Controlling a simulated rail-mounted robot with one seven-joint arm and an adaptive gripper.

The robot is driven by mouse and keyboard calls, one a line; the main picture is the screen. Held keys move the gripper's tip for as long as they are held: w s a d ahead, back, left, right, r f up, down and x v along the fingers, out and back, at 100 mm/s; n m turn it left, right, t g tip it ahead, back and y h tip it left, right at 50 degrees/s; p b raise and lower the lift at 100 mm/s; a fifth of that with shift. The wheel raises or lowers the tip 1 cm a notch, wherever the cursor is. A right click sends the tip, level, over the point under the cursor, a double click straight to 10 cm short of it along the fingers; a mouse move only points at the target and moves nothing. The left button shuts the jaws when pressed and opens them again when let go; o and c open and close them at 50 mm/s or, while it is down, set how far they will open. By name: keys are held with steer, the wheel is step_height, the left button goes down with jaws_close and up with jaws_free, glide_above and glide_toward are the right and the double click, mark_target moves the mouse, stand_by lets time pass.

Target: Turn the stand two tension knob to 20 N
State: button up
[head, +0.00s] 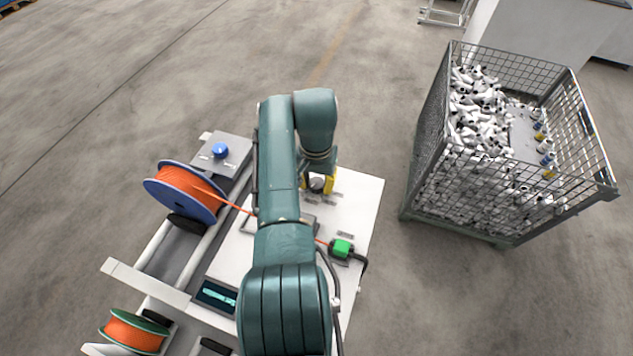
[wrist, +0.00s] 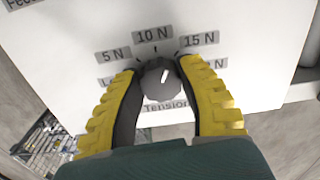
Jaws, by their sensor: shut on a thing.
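The dark grey tension knob (wrist: 160,84) stands on a white panel (wrist: 70,30), with "Tension" lettering (wrist: 165,106) below it. Labels 5 N (wrist: 113,54), 10 N (wrist: 151,36) and 15 N (wrist: 199,39) fan around it. A further label ending in N (wrist: 218,64) is partly hidden by the right finger. A short white mark shows on the knob near its top; its exact reading is hard to tell. My gripper (wrist: 160,80) has its yellow-and-black fingers on both sides of the knob, shut on it. In the head view my gripper (head: 318,184) is at the white table's far side.
An orange spool with blue flanges (head: 180,195) and a grey box with a blue knob (head: 220,151) stand left. A wire-mesh crate (head: 425,130) of white parts stands right. Open floor lies between.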

mark_target(315, 183)
steer(key=m, duration=0.6)
steer(key=shift+a+f, duration=0.1)
steer(key=shift+f, duration=0.1)
steer(key=m, duration=0.6)
steer(key=shift+b, duration=0.4)
steer(key=o, duration=1.2)
steer(key=shift+a, duration=0.1)
steer(key=shift+r, duration=0.1)
steer(key=shift+r, duration=0.1)
step_height(315, 183, up, 12)
